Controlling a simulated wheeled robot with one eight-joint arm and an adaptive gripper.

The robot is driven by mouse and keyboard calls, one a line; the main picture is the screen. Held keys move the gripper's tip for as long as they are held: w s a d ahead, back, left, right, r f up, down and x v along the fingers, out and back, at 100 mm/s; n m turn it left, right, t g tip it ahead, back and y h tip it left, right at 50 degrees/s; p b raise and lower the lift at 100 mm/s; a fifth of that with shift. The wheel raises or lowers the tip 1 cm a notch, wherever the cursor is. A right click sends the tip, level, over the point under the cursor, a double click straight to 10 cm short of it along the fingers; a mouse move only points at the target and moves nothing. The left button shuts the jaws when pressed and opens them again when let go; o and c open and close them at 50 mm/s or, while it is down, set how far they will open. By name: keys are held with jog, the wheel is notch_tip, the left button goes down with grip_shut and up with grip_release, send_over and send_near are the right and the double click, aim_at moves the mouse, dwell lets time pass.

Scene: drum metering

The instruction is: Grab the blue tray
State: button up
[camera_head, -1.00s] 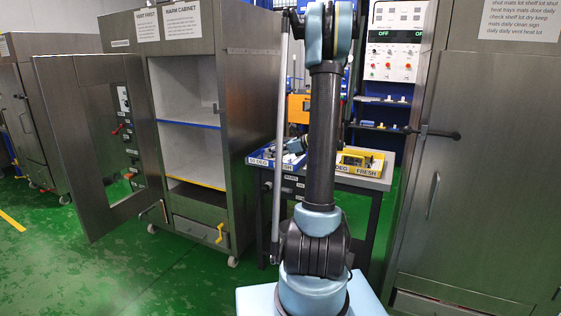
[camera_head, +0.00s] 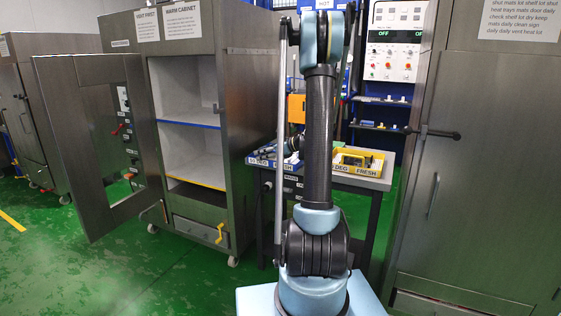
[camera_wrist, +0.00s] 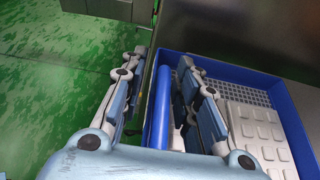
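The blue tray (camera_head: 262,162) sits on the table in the middle of the head view, left of a yellow tray. In the wrist view the blue tray (camera_wrist: 297,118) fills the right side; it has a mesh floor part and a pale ribbed insert. A rounded blue bar (camera_wrist: 158,108) runs along its left side. My gripper (camera_wrist: 162,62) is open, with one finger outside the tray's left side and the other on the inner side, the bar between them. I see gaps beside the bar. In the head view my gripper is mostly hidden behind my arm.
A yellow tray (camera_head: 371,165) stands on the same dark table (camera_head: 345,181). An open warm cabinet (camera_head: 246,125) stands to the left, its door (camera_head: 97,190) swung out. A tall metal cabinet (camera_head: 478,170) stands right. Green floor (camera_head: 150,270) is clear in front.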

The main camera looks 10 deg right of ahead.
grip_shut()
